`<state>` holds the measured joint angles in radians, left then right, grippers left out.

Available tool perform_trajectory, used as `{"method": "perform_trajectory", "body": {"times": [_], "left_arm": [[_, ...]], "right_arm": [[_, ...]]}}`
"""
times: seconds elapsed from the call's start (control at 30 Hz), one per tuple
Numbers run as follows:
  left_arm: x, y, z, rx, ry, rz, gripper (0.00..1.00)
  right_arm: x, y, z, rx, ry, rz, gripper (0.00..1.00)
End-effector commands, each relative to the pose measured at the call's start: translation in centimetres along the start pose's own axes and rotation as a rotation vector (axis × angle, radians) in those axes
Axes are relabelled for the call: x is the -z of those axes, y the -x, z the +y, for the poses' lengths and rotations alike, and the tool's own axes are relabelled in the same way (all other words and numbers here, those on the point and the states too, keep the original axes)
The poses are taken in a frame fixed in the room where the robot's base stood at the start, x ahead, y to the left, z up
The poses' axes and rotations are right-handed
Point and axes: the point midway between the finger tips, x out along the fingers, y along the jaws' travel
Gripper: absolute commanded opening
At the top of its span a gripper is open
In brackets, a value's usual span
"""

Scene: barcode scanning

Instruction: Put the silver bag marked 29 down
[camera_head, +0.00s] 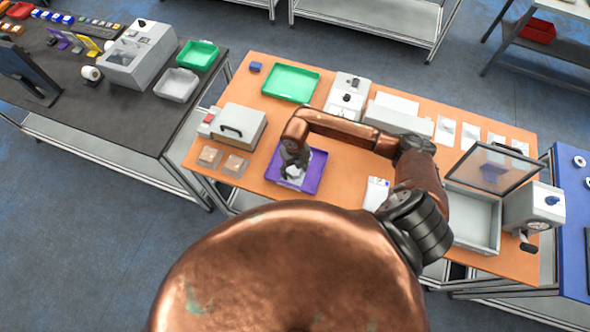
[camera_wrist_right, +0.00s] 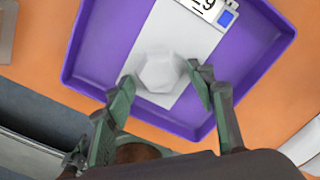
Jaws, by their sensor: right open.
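The silver bag (camera_wrist_right: 196,45) lies in the purple tray (camera_wrist_right: 90,40), with its label, showing a 9 and a blue square, at the top of the right wrist view. A pale bulge sits in the middle of the bag. My right gripper (camera_wrist_right: 160,85) is open, with one finger on each side of the bulge; I cannot tell whether the fingers touch it. In the head view my right gripper (camera_head: 292,172) is over the purple tray (camera_head: 315,172) and hides much of the bag. My left gripper does not show.
On the orange table (camera_head: 250,92) a green tray (camera_head: 290,83) and a grey box with a handle (camera_head: 238,127) stand near the purple tray. Two small clear packs (camera_head: 222,161) lie left of it. An open-lidded bin (camera_head: 472,218) stands at the right.

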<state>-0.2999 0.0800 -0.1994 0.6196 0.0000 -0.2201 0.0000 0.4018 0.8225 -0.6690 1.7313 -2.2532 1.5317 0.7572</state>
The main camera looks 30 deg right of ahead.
Motion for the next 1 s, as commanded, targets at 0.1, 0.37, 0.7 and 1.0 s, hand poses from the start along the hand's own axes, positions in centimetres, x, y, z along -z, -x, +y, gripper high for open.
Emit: {"method": "perform_trajectory", "body": {"times": [0.1,0.37,0.7,1.0], "left_arm": [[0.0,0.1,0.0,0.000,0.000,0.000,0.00],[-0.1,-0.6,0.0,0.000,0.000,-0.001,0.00],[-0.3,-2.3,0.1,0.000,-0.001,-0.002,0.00],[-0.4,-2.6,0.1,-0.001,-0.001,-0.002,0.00]], "right_arm": [[0.0,0.1,0.0,0.000,0.000,0.000,0.50],[-0.1,3.0,-0.1,0.001,0.003,-0.004,0.50],[-0.1,9.9,-0.1,0.002,0.002,-0.004,0.50],[0.0,12.3,0.0,0.000,0.001,-0.001,0.50]]}}
